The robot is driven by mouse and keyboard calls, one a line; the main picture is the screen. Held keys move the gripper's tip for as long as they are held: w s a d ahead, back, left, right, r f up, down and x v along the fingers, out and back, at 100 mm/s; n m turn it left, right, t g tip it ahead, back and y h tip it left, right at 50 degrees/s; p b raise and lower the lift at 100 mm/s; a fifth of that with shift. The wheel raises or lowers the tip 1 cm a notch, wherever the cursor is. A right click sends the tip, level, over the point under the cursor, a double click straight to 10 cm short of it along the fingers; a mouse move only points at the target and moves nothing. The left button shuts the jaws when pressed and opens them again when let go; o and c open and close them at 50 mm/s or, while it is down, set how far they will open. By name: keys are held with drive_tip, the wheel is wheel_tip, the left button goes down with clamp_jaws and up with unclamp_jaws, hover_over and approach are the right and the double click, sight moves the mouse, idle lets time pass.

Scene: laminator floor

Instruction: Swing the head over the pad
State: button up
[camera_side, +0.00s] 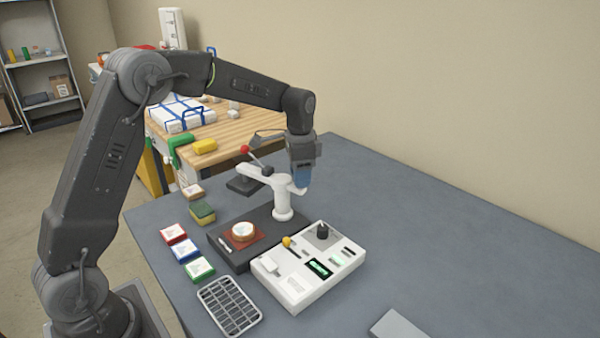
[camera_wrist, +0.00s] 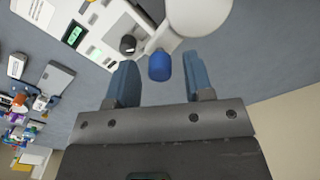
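The white swing press stands on a dark base (camera_side: 222,250); its post (camera_side: 283,207) rises at the back of the base. The dark head (camera_side: 244,186) hangs on the left of the post, off behind the pad. The reddish-brown pad (camera_side: 262,236) lies on the base with a white round piece (camera_side: 243,231) on it. My gripper (camera_side: 301,182) is over the short right end of the swing arm. In the wrist view my gripper (camera_wrist: 160,62) is open, one finger each side of a blue knob (camera_wrist: 160,68), with gaps showing. The knob is hidden in the side view.
A red-balled lever (camera_side: 245,149) sticks up above the head. A white control box (camera_side: 296,287) adjoins the base at front right. Small coloured blocks (camera_side: 187,250), a sponge (camera_side: 202,213) and a wire rack (camera_side: 230,306) lie left.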

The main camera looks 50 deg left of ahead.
clamp_jaws()
idle(0.5)
drive_tip(key=w+a+n, duration=0.4)
drive_tip(key=a+n, duration=0.1)
drive_tip(key=n, duration=1)
drive_tip(key=shift+a, duration=0.2)
drive_tip(key=shift+a+r, duration=0.1)
idle(0.5)
drive_tip(key=shift+o, duration=0.5)
unclamp_jaws()
